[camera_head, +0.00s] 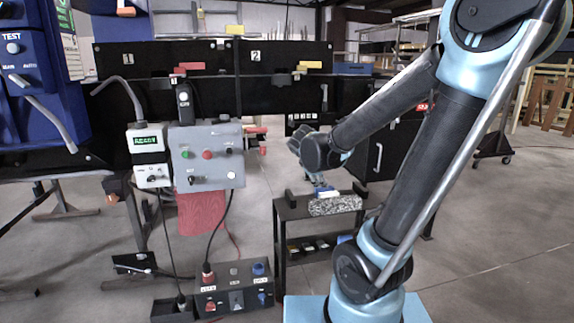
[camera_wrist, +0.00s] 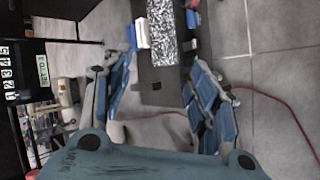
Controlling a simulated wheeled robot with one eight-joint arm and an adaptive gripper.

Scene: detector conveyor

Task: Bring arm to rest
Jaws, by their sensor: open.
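My gripper (camera_wrist: 158,100) is open and empty in the wrist view, its two blue-grey fingers spread apart. In the head view my arm stands bent on the right, and my gripper (camera_head: 318,178) hangs at its end near the small black cart (camera_head: 290,214). A speckled black-and-white block (camera_head: 335,205) lies on the cart top. The block also shows beyond the fingers in the wrist view (camera_wrist: 161,32). A blue-and-white item (camera_wrist: 141,33) lies beside it. I cannot tell the exact gap between gripper and cart.
A grey control box (camera_head: 207,155) with buttons and a small READY box (camera_head: 149,143) stand at left. A switch box (camera_head: 236,288) sits low in front. A blue TEST panel (camera_head: 40,70) is at far left. Open floor (camera_head: 490,225) lies at right.

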